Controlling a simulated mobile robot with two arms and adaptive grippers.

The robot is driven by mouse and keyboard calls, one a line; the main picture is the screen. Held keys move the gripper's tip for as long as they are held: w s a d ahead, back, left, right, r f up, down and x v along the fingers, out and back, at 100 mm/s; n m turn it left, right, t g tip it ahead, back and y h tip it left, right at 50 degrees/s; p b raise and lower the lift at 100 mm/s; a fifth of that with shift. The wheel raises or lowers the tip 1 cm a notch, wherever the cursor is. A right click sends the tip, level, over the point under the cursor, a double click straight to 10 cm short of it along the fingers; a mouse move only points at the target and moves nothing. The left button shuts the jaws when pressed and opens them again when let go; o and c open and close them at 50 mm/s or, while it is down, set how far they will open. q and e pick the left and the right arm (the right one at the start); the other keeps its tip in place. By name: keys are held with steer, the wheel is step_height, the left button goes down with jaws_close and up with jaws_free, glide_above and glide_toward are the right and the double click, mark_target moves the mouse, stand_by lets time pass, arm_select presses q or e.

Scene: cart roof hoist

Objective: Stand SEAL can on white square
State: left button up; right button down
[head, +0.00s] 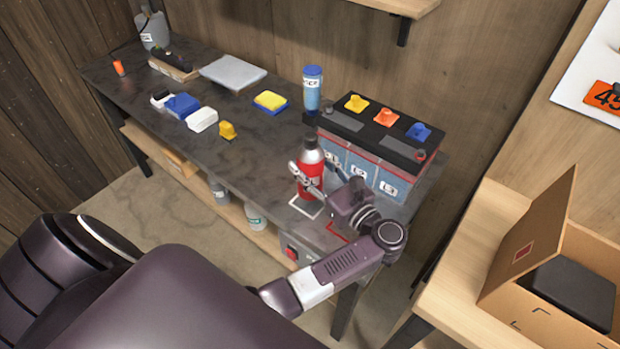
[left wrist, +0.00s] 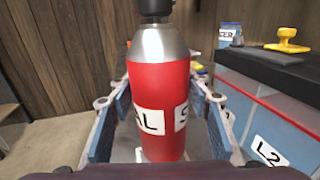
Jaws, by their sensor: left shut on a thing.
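The SEAL can (head: 312,160) is a red bottle-shaped can with a silver shoulder and black cap. It stands upright at the front of the dark bench. In the left wrist view the can (left wrist: 160,90) fills the middle, with part of its white label showing. My left gripper (head: 313,180) is shut on the can, one finger on each side. The white square (head: 303,212) is an outline on the bench top at the can's base, partly hidden by the can and gripper. I cannot tell whether the base touches the bench. My right gripper is not in view.
A large battery (head: 360,160) with coloured caps stands right behind the can. A blue can (head: 312,92) stands behind it. A red outline (head: 336,230) lies partly under my arm. Blocks and a grey slab (head: 232,72) lie further left. An open carton (head: 560,250) is at right.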

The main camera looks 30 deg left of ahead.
mark_target(310, 176)
arm_select(q)
step_height(310, 176, down, 4)
steer(key=shift+r+b, duration=0.1)
steer(key=shift+b, duration=0.85)
steer(key=o, duration=1.6)
steer(key=shift+c, duration=0.2)
